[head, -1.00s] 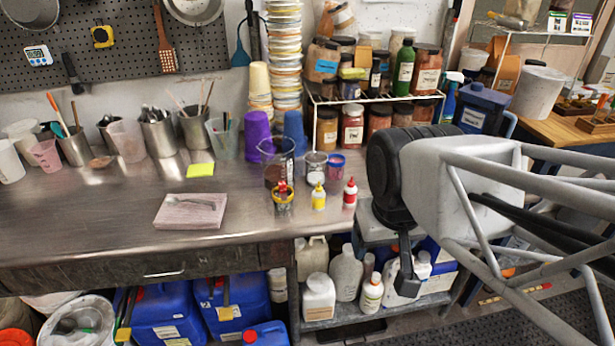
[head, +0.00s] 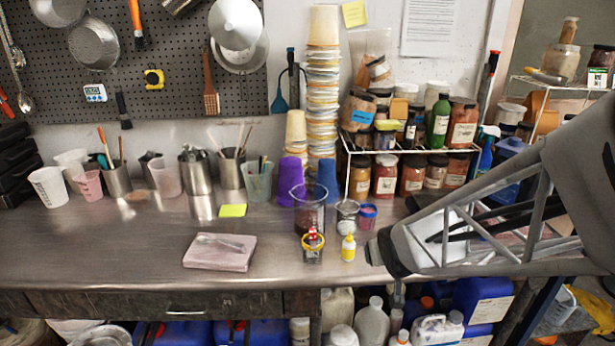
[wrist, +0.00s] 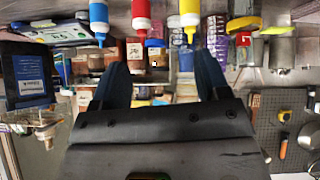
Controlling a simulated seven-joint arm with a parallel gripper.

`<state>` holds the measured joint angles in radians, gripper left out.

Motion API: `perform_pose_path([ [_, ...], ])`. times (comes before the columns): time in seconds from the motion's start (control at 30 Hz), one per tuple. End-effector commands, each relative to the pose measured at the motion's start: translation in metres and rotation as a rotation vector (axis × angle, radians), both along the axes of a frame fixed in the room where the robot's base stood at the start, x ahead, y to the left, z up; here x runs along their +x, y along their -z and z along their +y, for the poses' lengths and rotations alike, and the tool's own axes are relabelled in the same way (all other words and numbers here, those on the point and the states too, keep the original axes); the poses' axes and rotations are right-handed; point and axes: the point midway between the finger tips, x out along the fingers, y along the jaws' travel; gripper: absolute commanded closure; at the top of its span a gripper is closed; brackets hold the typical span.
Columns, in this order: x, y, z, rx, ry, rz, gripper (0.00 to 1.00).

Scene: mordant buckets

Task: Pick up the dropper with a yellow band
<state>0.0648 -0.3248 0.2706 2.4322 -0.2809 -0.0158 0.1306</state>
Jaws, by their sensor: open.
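The dropper with a yellow band (head: 348,248) is a small white bottle standing upright on the steel bench in the head view. It also shows near the top of the wrist view (wrist: 190,18), with a yellow band near its nozzle. A dropper with a red band (wrist: 140,16) and one with a blue band (wrist: 98,14) stand beside it there; both are hidden in the head view. My gripper (wrist: 160,64) is open and empty, its two dark fingers apart. The yellow-band dropper lies beyond the fingers, not between them. My arm hides the gripper in the head view.
A small yellow-rimmed cup (head: 312,254) with something red in it stands just left of the dropper. A pinkish block (head: 220,254) lies left; the bench front is clear.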

Motion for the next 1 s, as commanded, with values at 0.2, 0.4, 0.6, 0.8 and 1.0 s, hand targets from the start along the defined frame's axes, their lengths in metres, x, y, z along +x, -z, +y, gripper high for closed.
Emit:
perform_pose_path([
  [0.2, 0.041, 0.035, 0.005, 0.029, -0.074, -0.133, 0.31],
  [0.4, 0.068, 0.065, 0.013, 0.080, -0.148, -0.254, 0.31],
  [0.6, 0.083, 0.085, 0.022, 0.133, -0.207, -0.345, 0.31],
  [0.8, 0.086, 0.092, 0.026, 0.161, -0.231, -0.383, 0.31],
  [1.0, 0.087, 0.093, 0.026, 0.163, -0.233, -0.386, 0.31],
])
